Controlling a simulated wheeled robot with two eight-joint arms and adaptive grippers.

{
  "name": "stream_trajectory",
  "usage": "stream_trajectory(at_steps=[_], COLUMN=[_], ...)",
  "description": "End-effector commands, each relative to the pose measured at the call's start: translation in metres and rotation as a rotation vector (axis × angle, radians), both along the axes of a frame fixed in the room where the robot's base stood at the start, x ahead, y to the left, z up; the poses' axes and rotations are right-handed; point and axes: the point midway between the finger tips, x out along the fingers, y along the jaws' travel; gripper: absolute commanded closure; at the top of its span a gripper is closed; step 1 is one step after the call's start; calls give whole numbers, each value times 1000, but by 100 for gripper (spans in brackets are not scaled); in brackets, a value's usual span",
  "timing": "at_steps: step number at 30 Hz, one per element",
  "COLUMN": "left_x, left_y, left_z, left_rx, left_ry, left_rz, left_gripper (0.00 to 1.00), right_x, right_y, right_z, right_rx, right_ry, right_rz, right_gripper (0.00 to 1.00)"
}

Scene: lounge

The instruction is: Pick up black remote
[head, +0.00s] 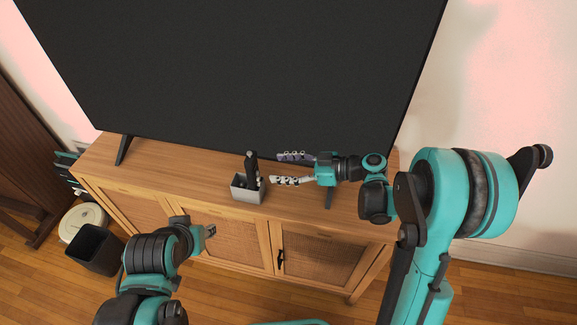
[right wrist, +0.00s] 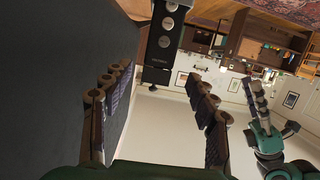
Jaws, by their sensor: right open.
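The black remote (head: 251,160) stands upright in a small grey holder (head: 249,194) on the wooden TV cabinet. My right gripper (head: 275,167) is open just right of the remote, fingers spread and pointing left at it, with a small gap. In the right wrist view the remote (right wrist: 161,60), with round silver buttons, shows ahead between the two fingertips (right wrist: 158,78), not gripped. My left gripper (head: 208,231) is low in front of the cabinet; its fingers also show at the right of the wrist view (right wrist: 257,100), but their opening is unclear.
A large dark TV (head: 240,75) rises close behind the holder and right gripper, its foot (head: 124,150) on the cabinet (head: 200,170). A black bin (head: 95,249) stands on the floor at left. The cabinet top left of the holder is clear.

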Motion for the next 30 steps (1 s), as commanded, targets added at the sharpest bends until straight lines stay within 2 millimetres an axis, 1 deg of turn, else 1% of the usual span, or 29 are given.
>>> stream_trajectory(at_steps=[1, 9, 18, 24, 30], left_x=[0, 0, 0, 0, 0], left_y=[0, 0, 0, 0, 0], left_z=[-1, -3, -13, -16, -16], left_rx=[0, 0, 0, 0, 0], left_ry=[0, 0, 0, 0, 0], left_rz=[0, 0, 0, 0, 0], left_gripper=[64, 64, 64, 64, 64], right_x=[1, 10, 18, 21, 22], right_y=[6, 32, 58, 66, 68], right_z=[-2, -9, -17, -18, -18], right_rx=[0, -1, -1, -1, -1], right_ry=[1, 1, 1, 1, 1], right_rz=[3, 2, 1, 0, 0], right_gripper=[41, 41, 41, 41, 41])
